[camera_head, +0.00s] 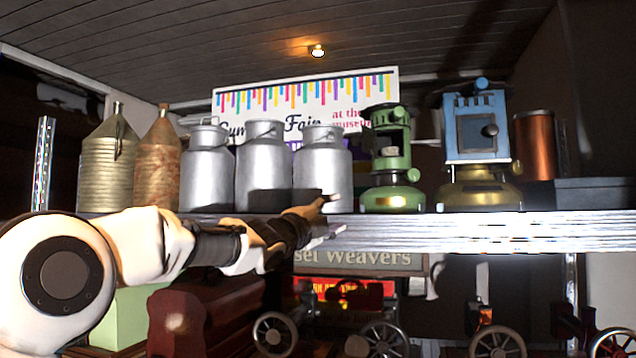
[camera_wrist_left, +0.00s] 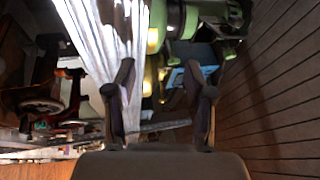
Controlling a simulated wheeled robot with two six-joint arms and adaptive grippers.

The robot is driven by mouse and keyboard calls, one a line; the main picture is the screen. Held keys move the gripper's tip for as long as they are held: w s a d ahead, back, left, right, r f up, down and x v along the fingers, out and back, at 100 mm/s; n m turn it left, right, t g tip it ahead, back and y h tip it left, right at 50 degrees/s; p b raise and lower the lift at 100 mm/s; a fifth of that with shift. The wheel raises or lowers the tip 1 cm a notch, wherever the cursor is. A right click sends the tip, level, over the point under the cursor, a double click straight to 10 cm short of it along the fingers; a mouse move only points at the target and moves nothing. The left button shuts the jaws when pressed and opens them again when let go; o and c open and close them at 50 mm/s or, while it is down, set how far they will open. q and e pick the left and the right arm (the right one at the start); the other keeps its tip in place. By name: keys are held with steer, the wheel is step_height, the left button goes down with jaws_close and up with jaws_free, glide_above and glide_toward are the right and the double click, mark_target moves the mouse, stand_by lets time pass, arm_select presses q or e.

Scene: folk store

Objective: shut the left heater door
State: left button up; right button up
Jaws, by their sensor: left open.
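The left heater (camera_head: 391,155) is green and stands upright on the shelf, with a dark opening in its upper body. I cannot clearly make out its door or how far it is open. The green heater also shows at the top of the left wrist view (camera_wrist_left: 190,20). My left gripper (camera_head: 331,216) is open and empty at the shelf's front edge, left of the green heater and apart from it. Its two fingers (camera_wrist_left: 160,70) are spread in the left wrist view. My right gripper is not in view.
A blue heater (camera_head: 483,130) with a square front door stands right of the green one. Several metal milk cans (camera_head: 263,165) stand to its left, behind my gripper. The shelf's front edge (camera_head: 480,232) runs below the heaters. Wheeled objects (camera_head: 385,340) are underneath.

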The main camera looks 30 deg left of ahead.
arm_select(q)
step_height(320, 180, down, 15)
steer(key=w+d+n+g, duration=0.2)
steer(key=shift+w+d+n+b, duration=0.15)
steer(key=shift+w+n+b, duration=0.15)
steer(key=shift+n, duration=0.1)
